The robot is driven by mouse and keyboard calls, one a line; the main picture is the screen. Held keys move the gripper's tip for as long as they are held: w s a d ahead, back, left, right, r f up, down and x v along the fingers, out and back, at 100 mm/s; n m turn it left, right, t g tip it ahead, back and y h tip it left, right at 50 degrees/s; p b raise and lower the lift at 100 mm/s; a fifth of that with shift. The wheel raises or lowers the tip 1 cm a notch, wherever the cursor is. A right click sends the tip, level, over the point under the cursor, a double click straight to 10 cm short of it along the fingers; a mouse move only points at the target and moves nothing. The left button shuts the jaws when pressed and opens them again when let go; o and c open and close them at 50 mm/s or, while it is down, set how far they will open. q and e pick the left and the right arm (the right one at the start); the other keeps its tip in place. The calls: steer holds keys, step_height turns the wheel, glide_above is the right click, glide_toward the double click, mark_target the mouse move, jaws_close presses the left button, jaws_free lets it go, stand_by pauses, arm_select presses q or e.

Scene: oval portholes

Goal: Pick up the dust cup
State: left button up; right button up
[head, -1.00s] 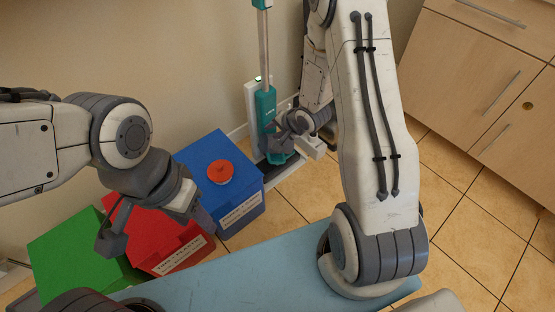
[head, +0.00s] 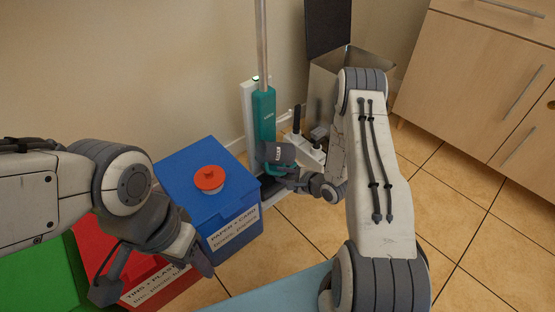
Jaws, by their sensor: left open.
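A small, pale, round cup with an orange-red lid and knob (head: 209,179), which looks like the dust cup, sits upright on the blue bin's lid. My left gripper (head: 153,276) is open and empty, in front of the cup and lower in the picture, over the red bin. It is apart from the cup. My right gripper (head: 282,165) is at the lower part of a teal stick vacuum (head: 264,118). I cannot tell whether its fingers touch the vacuum, or whether they are open.
The blue bin (head: 228,216) is labelled for paper and card. A red bin (head: 93,248) and a green bin (head: 38,274) stand to its left. A light blue surface (head: 270,290) is at the front. A metal bin (head: 322,90) with a dark raised lid stands behind. Tiled floor is clear at right.

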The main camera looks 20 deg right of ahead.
mark_target(276, 174)
steer(key=shift+w+a+f+b, duration=0.15)
steer(key=shift+w+f+b, duration=0.2)
steer(key=shift+f+b, duration=0.15)
steer(key=b+x, duration=0.3)
steer(key=x, duration=0.1)
steer(key=shift+f, duration=0.15)
steer(key=shift+c, duration=0.4)
jaws_close()
